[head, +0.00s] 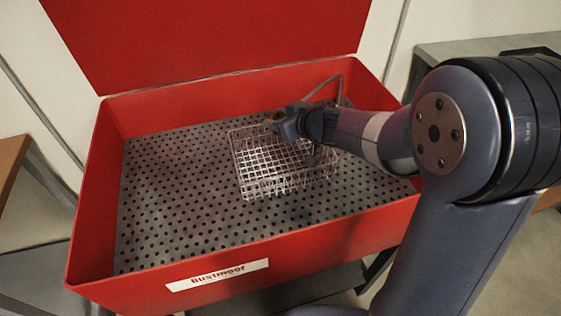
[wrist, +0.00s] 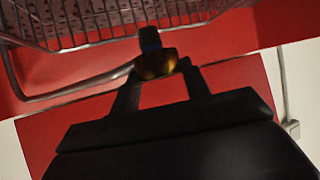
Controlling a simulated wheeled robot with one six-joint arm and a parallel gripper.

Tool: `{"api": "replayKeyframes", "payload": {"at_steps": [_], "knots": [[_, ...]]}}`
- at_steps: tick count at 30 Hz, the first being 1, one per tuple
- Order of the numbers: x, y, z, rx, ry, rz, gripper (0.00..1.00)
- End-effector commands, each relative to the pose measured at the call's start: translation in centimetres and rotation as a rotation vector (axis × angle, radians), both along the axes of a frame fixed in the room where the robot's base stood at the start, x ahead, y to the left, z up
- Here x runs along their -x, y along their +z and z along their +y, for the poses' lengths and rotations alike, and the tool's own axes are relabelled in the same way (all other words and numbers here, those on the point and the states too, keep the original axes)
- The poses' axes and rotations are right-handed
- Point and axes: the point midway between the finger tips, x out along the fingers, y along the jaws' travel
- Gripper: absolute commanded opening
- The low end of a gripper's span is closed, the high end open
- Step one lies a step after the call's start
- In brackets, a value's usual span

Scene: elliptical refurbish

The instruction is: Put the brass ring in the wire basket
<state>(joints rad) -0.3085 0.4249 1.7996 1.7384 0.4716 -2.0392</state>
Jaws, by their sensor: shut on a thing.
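The wire basket (head: 262,186) stands on the perforated floor of the red tub. My gripper (head: 281,120) is over the back part of the basket, near its rim, in the head view. It is shut on the brass ring (head: 271,115), a small gold-brown piece at the fingertips. In the wrist view the brass ring (wrist: 157,67) sits between the fingertips of my gripper (wrist: 160,78), and its hole cannot be made out. The basket (wrist: 80,22) fills the top of that view. My arm hides the basket's right back part in the head view.
The red tub (head: 330,240) has raised walls all round and an upright red lid (head: 210,40) behind. Its perforated floor (head: 165,200) is clear left of the basket. A thin grey hose (head: 325,84) curves up near the back wall. A grey bench (head: 450,50) stands at right.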

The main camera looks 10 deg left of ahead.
Motion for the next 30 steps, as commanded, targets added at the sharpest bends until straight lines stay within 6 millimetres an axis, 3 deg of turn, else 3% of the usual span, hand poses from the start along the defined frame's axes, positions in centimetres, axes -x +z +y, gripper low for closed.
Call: {"api": "replayKeyframes", "payload": {"at_steps": [1,6,18,30], "knots": [[0.1,-1.3,0.0,0.0,0.0,0.006,0.13],[0.0,-4.2,0.0,0.0,-0.001,0.005,0.13],[0.0,-8.7,0.0,-0.001,0.0,0.005,0.13],[0.0,-9.2,0.0,-0.001,0.0,0.0,0.13]]}}
